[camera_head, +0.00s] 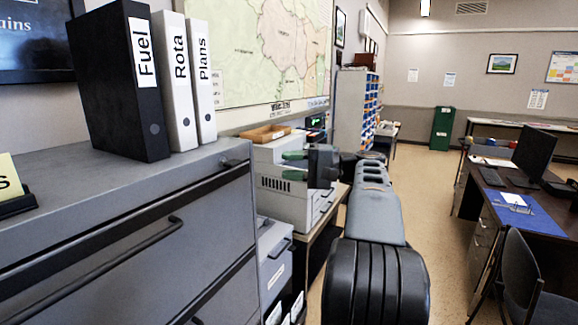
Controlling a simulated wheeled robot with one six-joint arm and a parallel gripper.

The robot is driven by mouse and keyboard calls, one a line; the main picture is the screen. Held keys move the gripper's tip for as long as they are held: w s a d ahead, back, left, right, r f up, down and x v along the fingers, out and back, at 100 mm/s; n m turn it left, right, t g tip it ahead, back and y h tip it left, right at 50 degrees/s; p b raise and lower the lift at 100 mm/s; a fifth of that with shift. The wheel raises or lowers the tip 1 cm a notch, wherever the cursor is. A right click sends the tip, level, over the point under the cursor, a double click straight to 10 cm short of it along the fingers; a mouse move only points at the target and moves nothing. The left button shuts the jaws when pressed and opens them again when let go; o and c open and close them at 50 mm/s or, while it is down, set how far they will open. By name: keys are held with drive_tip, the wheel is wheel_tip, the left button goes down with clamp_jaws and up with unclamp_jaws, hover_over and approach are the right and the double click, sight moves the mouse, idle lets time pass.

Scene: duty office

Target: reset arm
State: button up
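My arm (372,215) reaches forward from the bottom middle of the head camera view, with dark ribbed and grey links. Its end is a dark block with my gripper (293,165) pointing left. The two green-tipped fingers are apart, one above the other, with nothing between them. The gripper shows in front of a white office machine (285,205), to the right of the grey cabinet. I cannot tell how far it is from the machine.
A grey filing cabinet (130,235) fills the left. On it stand the black Fuel binder (125,90), white Rota binder (174,85) and white Plans binder (201,85). A wooden tray (265,134) lies on the machine. A desk (540,215) and chair (525,270) stand right; floor between is clear.

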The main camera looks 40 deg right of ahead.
idle(0.3)
wheel_tip(320, 180, down, 18)
drive_tip(key=a+m+g+h, duration=0.2)
drive_tip(key=m+g+h, duration=0.15)
drive_tip(key=h, duration=0.35)
drive_tip(key=s+a+f+n+g+h, duration=0.2)
drive_tip(key=s+a+f+n, duration=0.3)
drive_tip(key=a, duration=0.4)
drive_tip(key=s+a+f+n+g+h, duration=0.3)
drive_tip(key=s+a+n, duration=0.4)
drive_tip(key=a, duration=0.3)
drive_tip(key=shift+s+f+h, duration=0.45)
drive_tip(key=shift+f+h, duration=0.15)
drive_tip(key=shift+f, duration=0.8)
